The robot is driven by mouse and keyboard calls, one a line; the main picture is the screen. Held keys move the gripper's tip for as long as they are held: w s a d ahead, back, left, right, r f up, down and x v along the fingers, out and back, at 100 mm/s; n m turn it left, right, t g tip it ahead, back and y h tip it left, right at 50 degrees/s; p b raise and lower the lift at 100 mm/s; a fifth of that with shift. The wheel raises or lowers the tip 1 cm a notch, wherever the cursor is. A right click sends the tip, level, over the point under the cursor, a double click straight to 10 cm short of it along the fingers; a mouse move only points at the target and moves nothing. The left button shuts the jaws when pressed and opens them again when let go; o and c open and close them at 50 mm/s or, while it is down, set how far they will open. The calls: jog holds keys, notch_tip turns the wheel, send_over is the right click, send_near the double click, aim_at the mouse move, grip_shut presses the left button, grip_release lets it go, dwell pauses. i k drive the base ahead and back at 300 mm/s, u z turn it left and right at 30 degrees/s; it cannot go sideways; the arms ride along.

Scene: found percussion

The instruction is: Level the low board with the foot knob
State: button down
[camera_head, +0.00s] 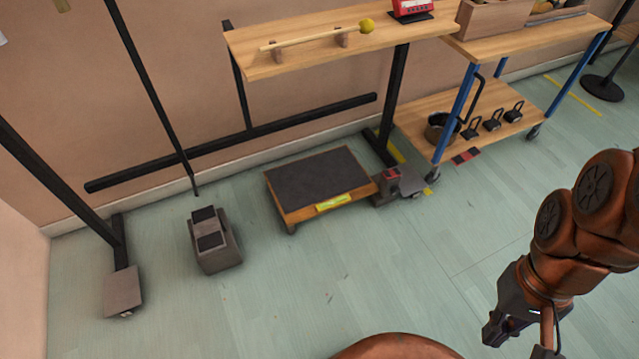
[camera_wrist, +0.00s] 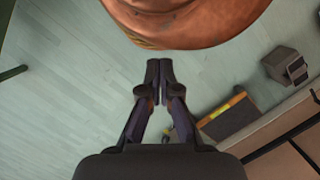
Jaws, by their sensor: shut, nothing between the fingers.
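The low board (camera_head: 312,181) is a dark-topped wooden platform on the floor below the wooden shelf. A yellow level strip (camera_head: 333,202) sits on its front edge. A short foot (camera_head: 292,228) shows under its front left corner; I cannot make out a knob there. My gripper (camera_head: 491,340) is at the lower right in the head view, well apart from the board. In the wrist view its fingers (camera_wrist: 160,78) are shut and hold nothing.
A grey pedal box (camera_head: 215,245) stands left of the board. A small device with a red part (camera_head: 398,183) adjoins its right side. The shelf (camera_head: 310,50) with a mallet overhangs behind it. A blue-legged cart (camera_head: 455,120) stands right. The floor in front is clear.

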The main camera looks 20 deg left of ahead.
aim_at(394, 190)
jog(key=u, duration=0.5)
jog(key=i, duration=0.65)
jog(key=u, duration=0.55)
